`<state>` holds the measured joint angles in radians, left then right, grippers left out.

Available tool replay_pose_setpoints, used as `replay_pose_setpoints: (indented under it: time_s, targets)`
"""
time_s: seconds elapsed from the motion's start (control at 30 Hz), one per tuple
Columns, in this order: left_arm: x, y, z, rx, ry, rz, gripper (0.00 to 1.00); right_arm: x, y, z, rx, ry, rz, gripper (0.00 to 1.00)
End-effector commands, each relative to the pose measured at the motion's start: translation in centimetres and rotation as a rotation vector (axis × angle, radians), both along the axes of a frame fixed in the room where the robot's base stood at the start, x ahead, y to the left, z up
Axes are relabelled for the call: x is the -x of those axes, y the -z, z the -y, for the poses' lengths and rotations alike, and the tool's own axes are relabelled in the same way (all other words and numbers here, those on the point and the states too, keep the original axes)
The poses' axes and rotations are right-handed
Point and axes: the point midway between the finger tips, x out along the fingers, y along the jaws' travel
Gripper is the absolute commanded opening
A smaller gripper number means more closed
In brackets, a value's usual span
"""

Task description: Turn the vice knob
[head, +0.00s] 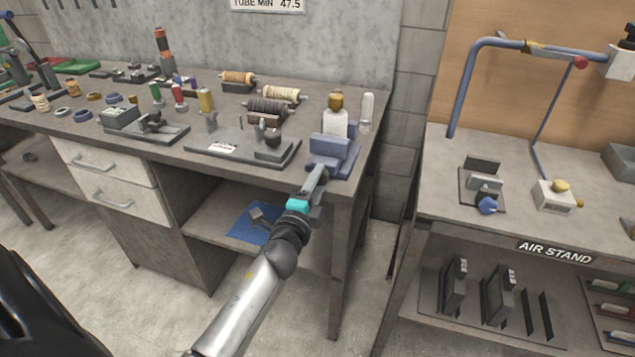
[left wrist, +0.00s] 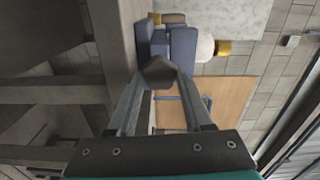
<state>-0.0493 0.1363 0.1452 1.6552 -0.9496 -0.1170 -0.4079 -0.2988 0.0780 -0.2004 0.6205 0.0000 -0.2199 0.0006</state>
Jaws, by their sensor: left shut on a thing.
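The blue vice (head: 333,155) stands at the front right corner of the long workbench, with a white bottle (head: 335,122) above or behind it. In the left wrist view the blue vice (left wrist: 183,48) is just beyond my fingertips. A dark grey, faceted vice knob (left wrist: 158,70) sits between the fingertips on the front side of the vice. My left gripper (head: 322,176) reaches up to the vice from the front and is shut on the knob. In the head view the fingers mostly hide the knob. My right gripper is not in view.
The workbench (head: 215,172) holds wire spools, a dark plate fixture and a clear tube (head: 367,112) near the vice. A shelf with a blue mat (head: 245,220) is below. A separate air stand (head: 440,150) stands to the right, past a floor gap.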

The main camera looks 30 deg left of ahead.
Motion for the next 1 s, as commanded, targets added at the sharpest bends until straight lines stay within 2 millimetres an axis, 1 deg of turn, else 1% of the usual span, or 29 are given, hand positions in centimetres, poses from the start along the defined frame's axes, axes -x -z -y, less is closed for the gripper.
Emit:
replay_pose_setpoints:
  time_s: [0.4,1.0]
  targets:
    - [0.02,0.16,0.0,-0.387,0.001,-0.094,0.0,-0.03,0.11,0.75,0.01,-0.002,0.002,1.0]
    - [0.06,0.26,-0.15,-0.942,0.001,-0.227,0.0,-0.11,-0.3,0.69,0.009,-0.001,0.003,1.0]
